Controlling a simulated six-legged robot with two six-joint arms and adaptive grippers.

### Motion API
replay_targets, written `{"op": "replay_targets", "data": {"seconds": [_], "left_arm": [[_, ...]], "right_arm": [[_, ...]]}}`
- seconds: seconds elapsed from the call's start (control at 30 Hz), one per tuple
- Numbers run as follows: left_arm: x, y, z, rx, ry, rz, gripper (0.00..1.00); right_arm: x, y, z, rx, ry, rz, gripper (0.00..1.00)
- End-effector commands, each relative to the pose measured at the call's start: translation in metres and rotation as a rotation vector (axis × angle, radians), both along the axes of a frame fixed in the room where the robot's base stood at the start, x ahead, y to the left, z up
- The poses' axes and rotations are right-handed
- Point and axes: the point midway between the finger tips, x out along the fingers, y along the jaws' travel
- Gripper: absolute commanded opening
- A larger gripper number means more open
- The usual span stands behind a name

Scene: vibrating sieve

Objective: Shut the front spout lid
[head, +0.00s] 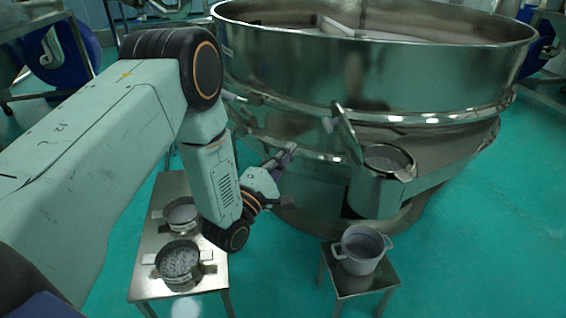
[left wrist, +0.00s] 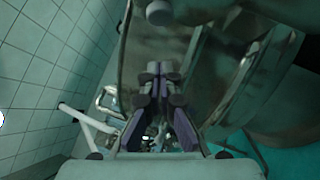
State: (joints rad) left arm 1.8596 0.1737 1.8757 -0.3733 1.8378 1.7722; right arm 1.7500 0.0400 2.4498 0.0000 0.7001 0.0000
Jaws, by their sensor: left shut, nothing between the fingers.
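The front spout (head: 377,190) sticks out from the lower part of the round steel sieve, and its round mouth is uncovered. Its lid (head: 346,132) stands raised, tilted up on the left side of the mouth, with a small knob (head: 328,125) on its left face. My left gripper (head: 289,152) is shut and empty, to the left of the lid and apart from it. In the left wrist view its fingers (left wrist: 160,72) are together, and a round grey knob (left wrist: 160,12) shows beyond them at the top edge. My right gripper is not in view.
The big steel sieve (head: 290,75) fills the back. A grey pot (head: 361,252) stands on a small steel stool (head: 352,284) below the spout. Green floor is clear at right.

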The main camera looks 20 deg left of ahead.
Motion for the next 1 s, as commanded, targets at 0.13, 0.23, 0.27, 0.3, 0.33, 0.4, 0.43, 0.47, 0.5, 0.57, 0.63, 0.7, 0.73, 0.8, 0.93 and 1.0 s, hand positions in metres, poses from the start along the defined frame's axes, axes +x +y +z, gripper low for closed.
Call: {"op": "replay_targets", "data": {"seconds": [0.13,0.23,0.27,0.3,0.33,0.4,0.43,0.47,0.5,0.57,0.63,0.7,0.73,0.8,0.93,1.0], "left_arm": [[0.029,-0.007,0.007,0.002,-0.004,-0.002,0.00],[0.047,-0.012,0.012,0.002,-0.006,-0.003,0.00],[0.049,-0.017,0.014,0.002,-0.003,-0.005,0.00],[0.052,-0.022,0.016,0.003,-0.001,-0.007,0.00],[0.054,-0.026,0.017,0.003,-0.002,-0.006,0.00],[0.058,-0.033,0.021,0.003,-0.001,-0.004,0.00],[0.060,-0.035,0.022,0.002,-0.001,-0.003,0.00],[0.061,-0.037,0.023,0.002,-0.001,-0.003,0.00],[0.063,-0.039,0.024,0.002,-0.001,-0.003,0.00],[0.064,-0.042,0.025,0.000,-0.001,-0.002,0.00],[0.065,-0.043,0.025,0.000,0.001,-0.001,0.00],[0.066,-0.043,0.026,0.000,0.001,0.000,0.00],[0.065,-0.043,0.026,0.000,0.001,0.000,0.00],[0.065,-0.043,0.026,0.000,0.001,0.000,0.00],[0.065,-0.043,0.026,0.001,0.001,0.000,0.00],[0.065,-0.043,0.026,0.001,0.002,0.000,0.00]], "right_arm": [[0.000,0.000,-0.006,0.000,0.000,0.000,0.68],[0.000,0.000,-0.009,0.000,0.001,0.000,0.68],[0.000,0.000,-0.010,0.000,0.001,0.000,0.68],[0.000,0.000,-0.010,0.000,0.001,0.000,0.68],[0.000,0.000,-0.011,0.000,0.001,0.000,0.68],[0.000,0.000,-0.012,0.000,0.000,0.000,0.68],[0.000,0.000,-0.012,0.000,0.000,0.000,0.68],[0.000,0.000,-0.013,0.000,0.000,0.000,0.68],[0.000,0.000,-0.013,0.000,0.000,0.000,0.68],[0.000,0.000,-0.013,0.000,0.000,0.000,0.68],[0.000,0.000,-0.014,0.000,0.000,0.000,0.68],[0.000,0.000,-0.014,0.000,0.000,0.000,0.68],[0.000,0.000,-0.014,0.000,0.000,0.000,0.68],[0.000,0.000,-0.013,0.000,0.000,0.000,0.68],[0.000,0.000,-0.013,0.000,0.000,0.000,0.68],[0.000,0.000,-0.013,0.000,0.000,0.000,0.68]]}}
